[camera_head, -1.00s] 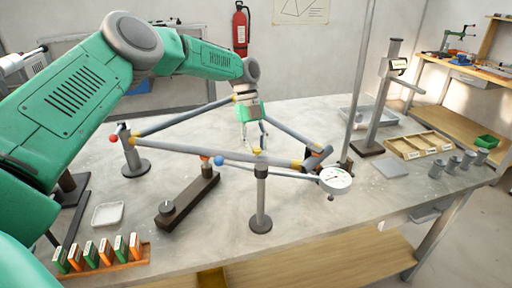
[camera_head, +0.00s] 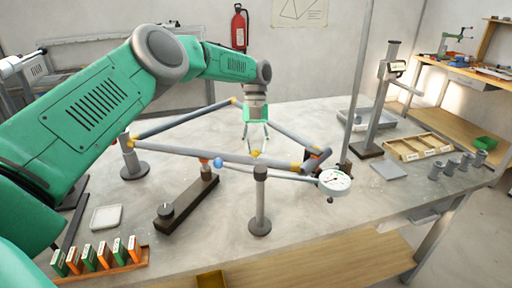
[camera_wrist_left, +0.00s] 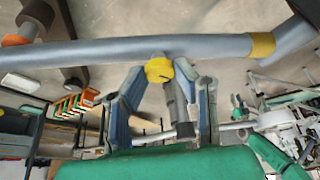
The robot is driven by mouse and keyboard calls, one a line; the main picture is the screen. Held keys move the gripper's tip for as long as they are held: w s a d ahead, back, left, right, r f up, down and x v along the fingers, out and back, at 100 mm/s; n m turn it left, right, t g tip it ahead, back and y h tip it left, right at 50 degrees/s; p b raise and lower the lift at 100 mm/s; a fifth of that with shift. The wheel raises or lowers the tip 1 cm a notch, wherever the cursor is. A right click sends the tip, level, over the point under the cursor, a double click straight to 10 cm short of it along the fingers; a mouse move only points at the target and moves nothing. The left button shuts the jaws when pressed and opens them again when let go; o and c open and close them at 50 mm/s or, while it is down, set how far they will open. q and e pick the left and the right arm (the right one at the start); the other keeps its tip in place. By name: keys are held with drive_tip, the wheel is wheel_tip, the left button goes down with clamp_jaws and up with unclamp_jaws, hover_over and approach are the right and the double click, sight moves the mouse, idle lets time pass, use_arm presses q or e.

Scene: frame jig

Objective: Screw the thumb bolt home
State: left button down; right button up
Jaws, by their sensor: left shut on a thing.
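The thumb bolt has a yellow round head (camera_wrist_left: 160,70) with a dark mark, between my fingertips in the left wrist view. It shows as a small yellow spot in the head view (camera_head: 255,154). My left gripper (camera_head: 256,143) points down over the near tube of the frame and is shut on the bolt. Its fingers (camera_wrist_left: 160,82) stand on both sides of the head. The grey tube frame (camera_head: 190,153) has yellow joints and rests above the table. The bolt's shank is hidden, so its depth cannot be told. My right gripper is not in view.
A post (camera_head: 260,205) stands under the near tube, with a dial gauge (camera_head: 335,182) to its right. A dark bar with a knob (camera_head: 190,200) lies left of it. A rack of coloured blocks (camera_head: 105,262) and a wooden tray (camera_head: 418,147) sit nearer the table's sides.

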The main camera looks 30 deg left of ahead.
use_arm(q)
drive_tip(key=shift+w+a+r, duration=0.1)
drive_tip(key=shift+w+r, duration=0.05)
drive_tip(key=shift+w, duration=0.05)
drive_tip(key=c, duration=1.3)
unclamp_jaws()
drive_tip(key=shift+f, duration=0.2)
wheel_tip(320, 180, up, 10)
drive_tip(key=shift+w+f, duration=0.1)
drive_tip(key=shift+w, duration=0.05)
